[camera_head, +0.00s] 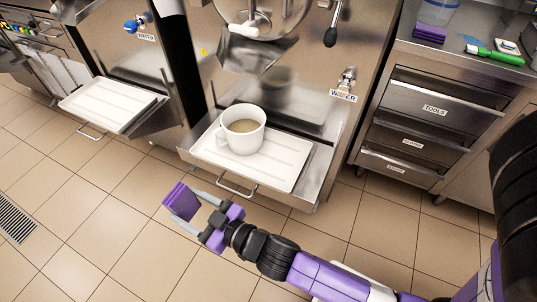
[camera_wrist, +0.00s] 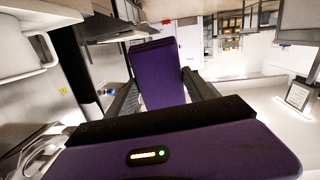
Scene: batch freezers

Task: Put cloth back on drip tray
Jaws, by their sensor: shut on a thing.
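My gripper (camera_head: 200,213) is shut on a folded purple cloth (camera_head: 180,201), held above the floor in front of the machines. The cloth also shows between the fingers in the wrist view (camera_wrist: 158,75). A white drip tray (camera_head: 268,172) sits on the pulled-out shelf of the middle machine, above and to the right of my gripper. A white mug (camera_head: 242,130) with brownish liquid stands upright on its left part. A second white drip tray (camera_head: 112,103), bare, sits at the machine on the left. The cloth is apart from both trays.
A steel counter with drawers labelled TOOLS (camera_head: 434,108) stands at the right. On it lie a purple folded stack (camera_head: 431,33) and a green-handled brush (camera_head: 494,55). Wire handles (camera_head: 237,187) jut out below the trays. The tiled floor is clear, with a drain grate (camera_head: 14,220) at left.

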